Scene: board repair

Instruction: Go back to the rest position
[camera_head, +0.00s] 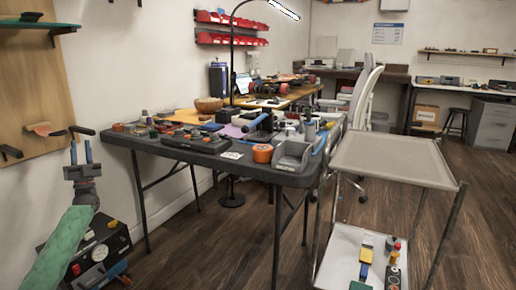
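My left gripper (81,152) is at the left of the head view, at the end of my green-sleeved arm. Its two fingers point up and stand apart, with nothing between them. It is left of the dark work table (205,160) and clear of it. My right gripper is not in view.
A black machine with a gauge (99,253) stands low behind my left arm. The table carries an orange tape roll (263,153), a grey bin (293,154) and many small tools. A grey cart (395,160) stands at the right. Wooden floor is open beyond it.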

